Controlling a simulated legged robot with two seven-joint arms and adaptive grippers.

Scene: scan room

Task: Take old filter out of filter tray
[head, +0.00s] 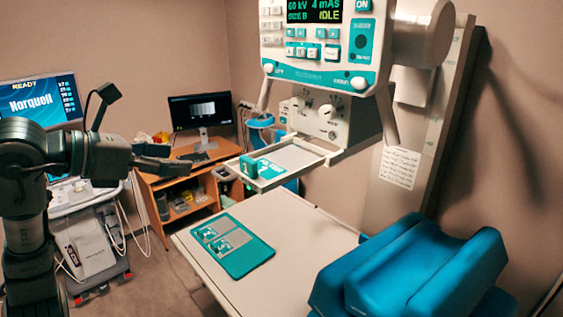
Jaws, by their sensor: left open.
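A pale flat plate with teal markings, seemingly the old filter (290,158), lies in the tray. My left gripper (181,158) comes in from the left, open and empty, its fingers pointing right toward the tray. It is apart from the tray, to the left of the teal grip. My right gripper is not in view.
A teal mat (247,262) with grey patches and small patterned pieces lies on the white table (295,225). Blue cushions (425,270) fill the table's right end. The x-ray head (320,45) hangs above the tray. A wooden desk (165,188) stands behind my left gripper.

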